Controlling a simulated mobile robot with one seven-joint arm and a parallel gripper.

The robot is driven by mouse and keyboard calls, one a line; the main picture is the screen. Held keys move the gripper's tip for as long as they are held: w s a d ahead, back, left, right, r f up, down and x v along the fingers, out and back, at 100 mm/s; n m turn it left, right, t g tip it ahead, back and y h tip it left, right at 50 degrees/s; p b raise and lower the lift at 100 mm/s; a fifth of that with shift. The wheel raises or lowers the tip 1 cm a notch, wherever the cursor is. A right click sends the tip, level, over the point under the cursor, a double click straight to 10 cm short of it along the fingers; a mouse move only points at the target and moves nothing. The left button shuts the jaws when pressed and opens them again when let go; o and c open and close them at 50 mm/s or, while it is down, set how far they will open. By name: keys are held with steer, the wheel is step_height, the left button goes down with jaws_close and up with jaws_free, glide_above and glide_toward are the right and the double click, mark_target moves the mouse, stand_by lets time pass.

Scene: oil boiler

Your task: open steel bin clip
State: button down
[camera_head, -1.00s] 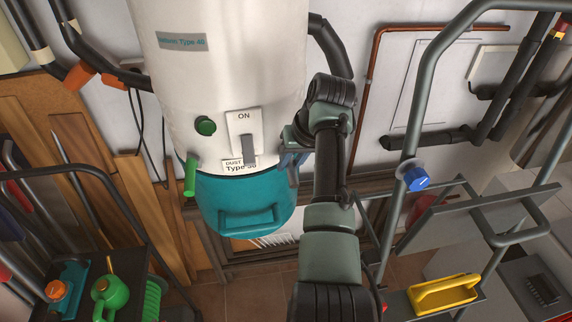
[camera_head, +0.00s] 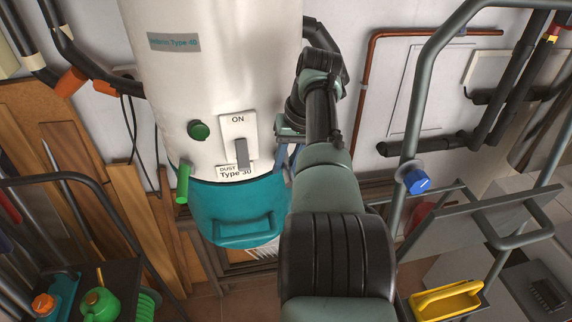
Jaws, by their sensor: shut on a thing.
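The teal dust bin (camera_head: 220,198) hangs at the bottom of the white boiler cylinder (camera_head: 215,75). A green clip (camera_head: 183,184) is on the bin's left edge. My gripper (camera_head: 285,160) is at the bin's upper right edge, where the bin meets the cylinder. Its fingers are small, bluish and partly hidden by my own wrist. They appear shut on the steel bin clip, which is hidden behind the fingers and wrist.
A grey switch (camera_head: 242,153) under "ON" and a green knob (camera_head: 199,130) are on the cylinder. A grey tubular frame (camera_head: 400,225) with a blue knob (camera_head: 416,182) stands to the right. A dark cart (camera_head: 120,275) with a green can (camera_head: 100,303) is lower left.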

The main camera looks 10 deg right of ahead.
stand_by(0.5)
steer(key=c, duration=0.7)
jaws_free()
steer(key=b+v, duration=0.3)
steer(key=v, duration=1)
steer(key=shift+w, duration=0.1)
steer(key=shift+f, duration=0.1)
